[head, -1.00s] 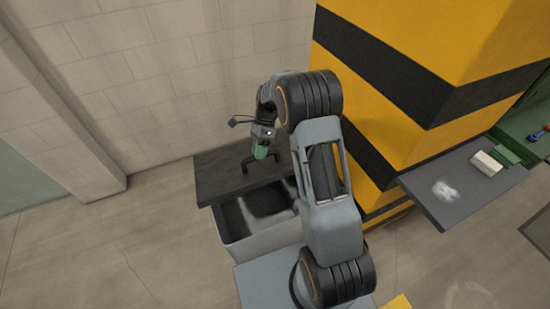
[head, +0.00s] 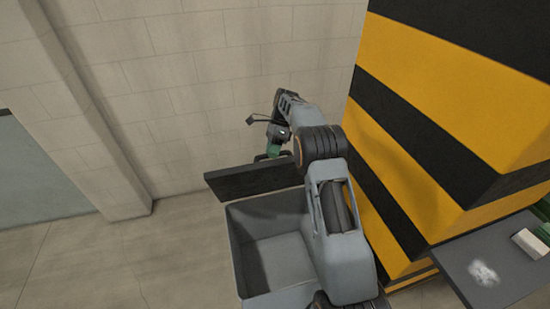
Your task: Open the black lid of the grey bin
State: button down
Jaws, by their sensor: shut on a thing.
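The grey bin (head: 238,250) stands on the floor in front of the wall, and its empty-looking inside shows. Its black lid (head: 245,182) is swung up at the back edge of the bin, steeply tilted. My gripper (head: 268,157) is behind the lid's upper edge, shut on the lid's dark handle, which is mostly hidden by the lid and the gripper. My arm covers the right part of the bin and the lid's right end.
A yellow and black striped pillar (head: 440,130) stands close on the right of my arm. A dark grey shelf (head: 500,262) with a pale block (head: 532,245) on it is at lower right. The floor on the left (head: 80,260) is clear.

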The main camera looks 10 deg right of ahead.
jog(key=shift+w+f, duration=0.45)
jog(key=shift+f, duration=0.1)
jog(key=c, duration=1.3)
grip_release()
jog(key=shift+w, duration=0.15)
jog(key=shift+o, duration=0.6)
jog(key=shift+w+d+f, duration=0.1)
jog(key=shift+w+f, duration=0.05)
jog(key=shift+w, duration=0.05)
jog(key=shift+o, duration=0.7)
jog(key=shift+r, duration=0.35)
